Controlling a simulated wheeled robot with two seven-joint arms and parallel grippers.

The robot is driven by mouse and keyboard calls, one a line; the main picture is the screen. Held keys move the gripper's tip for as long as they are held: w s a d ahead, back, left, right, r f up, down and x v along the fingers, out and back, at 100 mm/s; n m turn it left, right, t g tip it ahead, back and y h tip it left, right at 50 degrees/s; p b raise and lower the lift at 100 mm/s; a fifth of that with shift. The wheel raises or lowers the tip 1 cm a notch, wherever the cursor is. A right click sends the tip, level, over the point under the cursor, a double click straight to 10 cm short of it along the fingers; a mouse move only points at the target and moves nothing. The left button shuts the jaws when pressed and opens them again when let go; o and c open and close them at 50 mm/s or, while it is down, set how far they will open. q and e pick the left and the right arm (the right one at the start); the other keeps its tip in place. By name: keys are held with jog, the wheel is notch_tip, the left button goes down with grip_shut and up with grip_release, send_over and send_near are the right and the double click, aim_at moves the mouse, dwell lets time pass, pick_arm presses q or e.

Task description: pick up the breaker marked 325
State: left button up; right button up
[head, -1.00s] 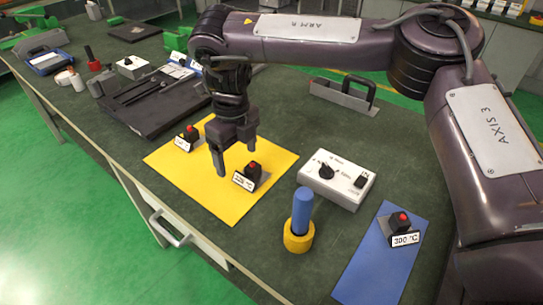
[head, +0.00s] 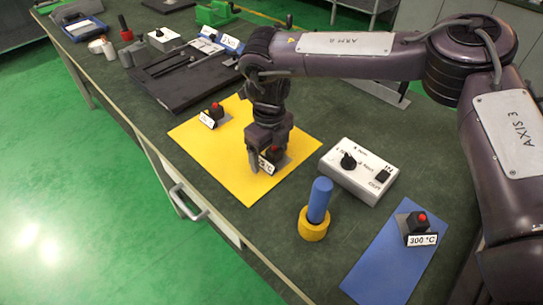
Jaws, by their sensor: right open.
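On the yellow mat (head: 218,173) are two small black breakers with red buttons and white labels. The right one (head: 273,157) has its label partly covered by my gripper, so its number cannot be read in full. My right gripper (head: 266,164) is open and lowered at this breaker, its fingers around or just beside it. The left breaker (head: 215,112) stands further back on the mat, its label too small to read. A third breaker (head: 417,225), labelled 300 °C, stands on the blue mat (head: 382,265). My left gripper is not in view.
A white control box (head: 358,172) with a black knob stands right of the yellow mat. A blue-handled tool stands in a yellow ring (head: 313,224) near the front edge. A black tray (head: 180,80) lies behind at the left.

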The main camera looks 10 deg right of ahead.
jog(key=c, duration=1.1)
jog(key=shift+c, duration=0.2)
